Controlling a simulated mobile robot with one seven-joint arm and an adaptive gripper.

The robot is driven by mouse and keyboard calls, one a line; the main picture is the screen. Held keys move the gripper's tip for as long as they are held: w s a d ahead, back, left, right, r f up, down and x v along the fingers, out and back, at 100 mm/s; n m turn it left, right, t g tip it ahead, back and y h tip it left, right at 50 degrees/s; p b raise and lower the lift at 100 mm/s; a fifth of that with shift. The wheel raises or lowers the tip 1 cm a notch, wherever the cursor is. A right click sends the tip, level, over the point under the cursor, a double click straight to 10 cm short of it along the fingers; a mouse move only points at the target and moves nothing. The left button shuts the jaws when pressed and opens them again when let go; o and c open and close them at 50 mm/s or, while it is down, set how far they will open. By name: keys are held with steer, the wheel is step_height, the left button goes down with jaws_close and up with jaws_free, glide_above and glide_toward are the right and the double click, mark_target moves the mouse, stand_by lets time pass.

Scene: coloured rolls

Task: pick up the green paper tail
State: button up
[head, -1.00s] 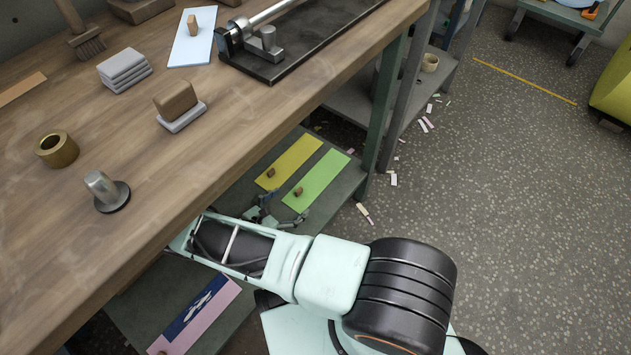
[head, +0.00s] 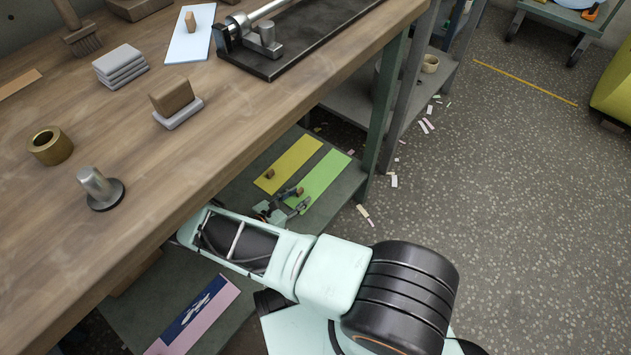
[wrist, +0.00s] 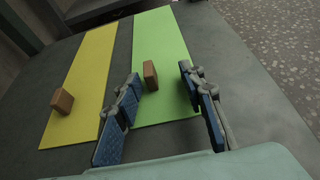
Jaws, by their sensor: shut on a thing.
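The green paper (head: 325,173) lies on the lower shelf, its near end toward my gripper (head: 299,199). It also shows in the wrist view (wrist: 162,38), with a small brown block (wrist: 150,75) standing on it. My gripper's blue-padded fingers (wrist: 162,80) stand at the two long sides of its near part, with the block between them and a gap around the block. The fingers are shut on the green paper across its width. Exact finger contact with the edges is hard to see.
A yellow paper (wrist: 85,75) with another brown block (wrist: 62,101) lies just left of the green one. The wooden bench top (head: 130,160) overhangs the shelf (head: 340,190). A green-grey bench leg (head: 385,110) stands at the right.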

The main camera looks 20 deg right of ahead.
steer(key=shift+s+f, duration=0.1)
steer(key=shift+f, duration=0.1)
jaws_close()
